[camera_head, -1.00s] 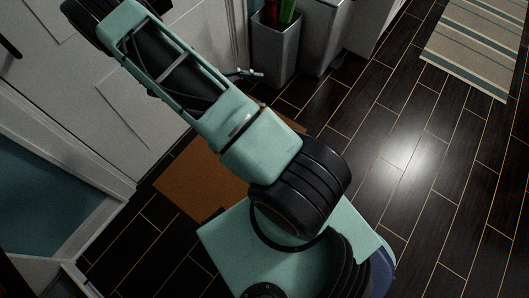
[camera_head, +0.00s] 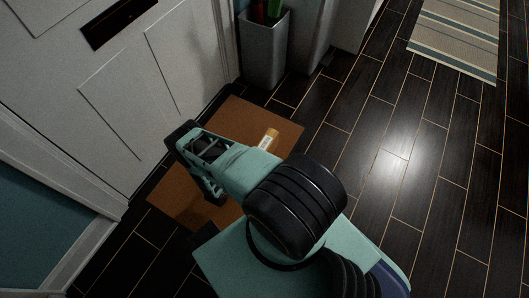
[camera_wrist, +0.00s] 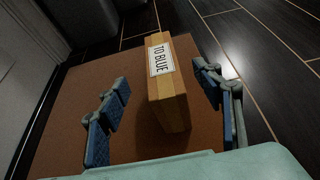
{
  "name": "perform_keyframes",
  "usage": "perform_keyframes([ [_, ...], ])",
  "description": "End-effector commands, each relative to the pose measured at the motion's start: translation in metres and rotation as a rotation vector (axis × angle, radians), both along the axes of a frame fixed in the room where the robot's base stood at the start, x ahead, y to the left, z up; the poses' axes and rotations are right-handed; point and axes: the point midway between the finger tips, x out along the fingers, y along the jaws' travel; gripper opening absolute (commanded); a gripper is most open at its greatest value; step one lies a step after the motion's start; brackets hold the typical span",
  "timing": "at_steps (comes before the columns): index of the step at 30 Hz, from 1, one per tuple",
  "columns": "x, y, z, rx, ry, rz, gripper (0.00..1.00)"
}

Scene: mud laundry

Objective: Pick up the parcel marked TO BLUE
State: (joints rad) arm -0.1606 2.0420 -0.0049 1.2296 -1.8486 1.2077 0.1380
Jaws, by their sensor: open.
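The parcel (camera_wrist: 172,105) is a narrow tan box with a white label reading TO BLUE on its far upper part. It is on the brown doormat, and a small end of it shows past my arm in the head view (camera_head: 268,138). My gripper (camera_wrist: 160,78) is open, its blue-padded fingers one on each side of the parcel. Gaps show between the parcel and both fingers. The parcel's near lower part is close to my pale green wrist edge. In the head view my arm hides most of the parcel.
The brown doormat (camera_head: 232,118) lies before a white door (camera_head: 120,90) with a dark slot. A grey bin (camera_head: 263,50) holding red and green items stands behind the mat. Dark plank floor is open to the right, with a striped rug (camera_head: 455,38).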

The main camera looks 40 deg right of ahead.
Motion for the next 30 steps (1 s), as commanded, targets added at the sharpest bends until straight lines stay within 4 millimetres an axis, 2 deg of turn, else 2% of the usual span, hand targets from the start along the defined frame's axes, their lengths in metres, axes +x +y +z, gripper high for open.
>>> perform_keyframes([
  [9,0.015,-0.039,-0.022,0.002,0.000,0.000,0.60],
  [17,0.021,-0.055,-0.029,0.001,0.002,0.000,0.60],
  [25,0.033,-0.084,-0.043,0.001,0.000,0.000,0.60],
  [30,0.037,-0.091,-0.044,0.001,0.000,0.003,0.60],
])
